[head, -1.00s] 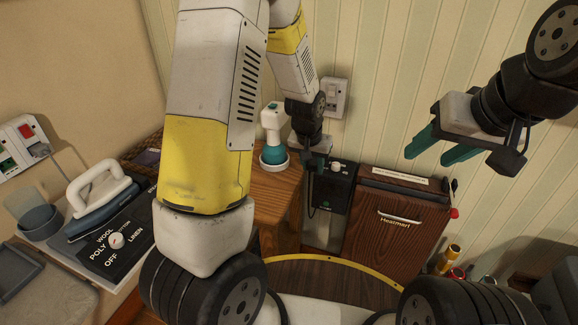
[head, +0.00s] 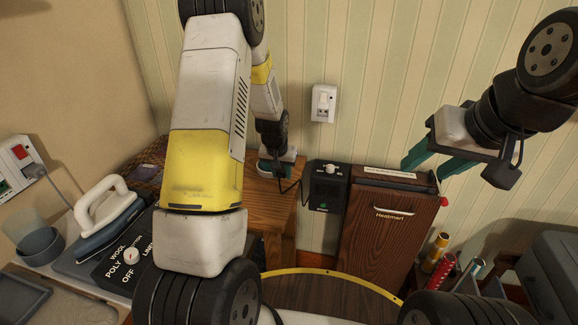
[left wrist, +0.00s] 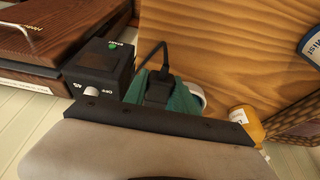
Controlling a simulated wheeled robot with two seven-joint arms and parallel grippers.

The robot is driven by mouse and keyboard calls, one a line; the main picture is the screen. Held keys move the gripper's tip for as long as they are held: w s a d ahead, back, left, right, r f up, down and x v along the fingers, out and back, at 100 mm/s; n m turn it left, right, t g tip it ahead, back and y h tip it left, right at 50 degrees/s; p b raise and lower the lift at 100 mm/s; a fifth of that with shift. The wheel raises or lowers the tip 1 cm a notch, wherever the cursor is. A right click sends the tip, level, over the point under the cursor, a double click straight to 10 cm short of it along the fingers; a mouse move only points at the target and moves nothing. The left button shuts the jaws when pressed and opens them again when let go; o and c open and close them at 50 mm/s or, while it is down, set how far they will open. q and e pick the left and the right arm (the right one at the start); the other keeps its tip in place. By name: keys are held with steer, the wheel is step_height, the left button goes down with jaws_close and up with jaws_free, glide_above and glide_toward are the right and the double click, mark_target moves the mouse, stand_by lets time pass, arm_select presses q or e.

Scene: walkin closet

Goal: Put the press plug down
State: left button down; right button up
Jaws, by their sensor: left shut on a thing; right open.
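The press plug (left wrist: 158,88) is black with a dark cord and sits between the green fingers of my left gripper (left wrist: 165,95). In the head view my left gripper (head: 276,170) is over the right part of the wooden side table's top (head: 282,196). It is shut on the plug, which is mostly hidden there. I cannot tell whether the plug touches the tabletop. My right gripper (head: 440,165) is open and empty, above the press.
A wall socket (head: 323,103) is above the control box. In the left wrist view an amber container (left wrist: 246,120) is right of my gripper. Bare tabletop (left wrist: 215,45) shows beyond the fingers.

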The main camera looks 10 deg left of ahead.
mark_target(281, 185)
arm_select(q)
steer(key=shift+w+a+f, duration=0.1)
steer(key=shift+w+a, duration=0.5)
steer(key=shift+w, duration=0.25)
steer(key=shift+f, duration=1.75)
steer(key=shift+f, duration=0.1)
steer(key=shift+f, duration=0.5)
steer(key=c, duration=1)
jaws_free()
steer(key=shift+s+f, duration=0.1)
